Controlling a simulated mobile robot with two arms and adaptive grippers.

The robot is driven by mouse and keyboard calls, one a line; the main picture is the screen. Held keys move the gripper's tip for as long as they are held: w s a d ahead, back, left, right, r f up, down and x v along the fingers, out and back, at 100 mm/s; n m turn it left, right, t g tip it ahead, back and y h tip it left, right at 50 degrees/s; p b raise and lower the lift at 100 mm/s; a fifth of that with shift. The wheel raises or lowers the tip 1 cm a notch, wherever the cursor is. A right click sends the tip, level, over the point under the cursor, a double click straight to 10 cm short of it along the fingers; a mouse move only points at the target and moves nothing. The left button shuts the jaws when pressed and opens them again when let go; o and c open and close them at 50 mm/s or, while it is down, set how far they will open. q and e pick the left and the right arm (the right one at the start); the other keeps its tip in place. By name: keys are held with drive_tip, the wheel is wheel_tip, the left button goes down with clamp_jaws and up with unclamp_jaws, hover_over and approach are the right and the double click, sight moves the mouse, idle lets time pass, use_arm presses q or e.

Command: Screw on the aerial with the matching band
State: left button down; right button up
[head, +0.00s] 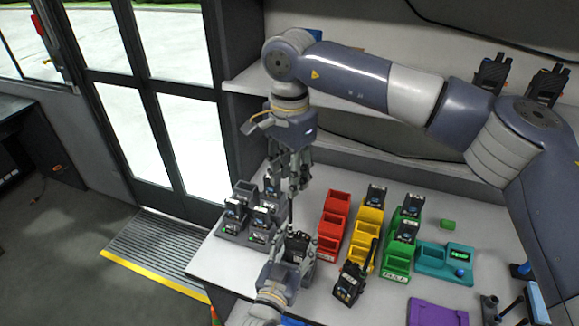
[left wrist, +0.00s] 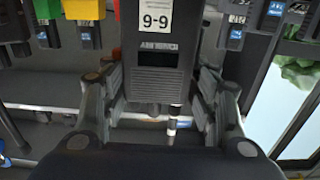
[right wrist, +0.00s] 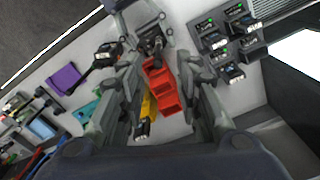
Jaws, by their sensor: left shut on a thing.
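My left gripper (head: 284,272) is shut on a dark handheld radio (head: 299,248) at the front left of the worktop. In the left wrist view the radio's back (left wrist: 156,50) bears a white 9-9 label and sits between the fingers. A thin dark aerial (head: 291,212) stands upright above the radio; I cannot tell whether it is seated, and its band colour is not readable. My right gripper (head: 289,183) points down just above it. In the right wrist view its fingers (right wrist: 160,68) are apart, with the radio (right wrist: 151,40) beyond the tips.
Grey chargers (head: 230,226) with several radios stand left. Red (head: 332,226), yellow (head: 365,228) and green (head: 398,255) bins stand in rows to the right. Another radio (head: 349,284) with an aerial is in front. A teal device (head: 432,258) and purple tray (head: 437,314) lie further right.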

sight(290, 210)
drive_tip(key=n, duration=0.5)
drive_tip(key=shift+r, duration=0.3)
drive_tip(key=n, duration=0.3)
drive_tip(key=shift+r, duration=0.15)
drive_tip(key=n, duration=0.4)
drive_tip(key=shift+r+n, duration=0.25)
drive_tip(key=shift+n, duration=0.05)
drive_tip(key=n, duration=0.4)
drive_tip(key=shift+r+n, duration=0.2)
drive_tip(key=shift+n, duration=0.1)
wheel_tip(290, 210, down, 12)
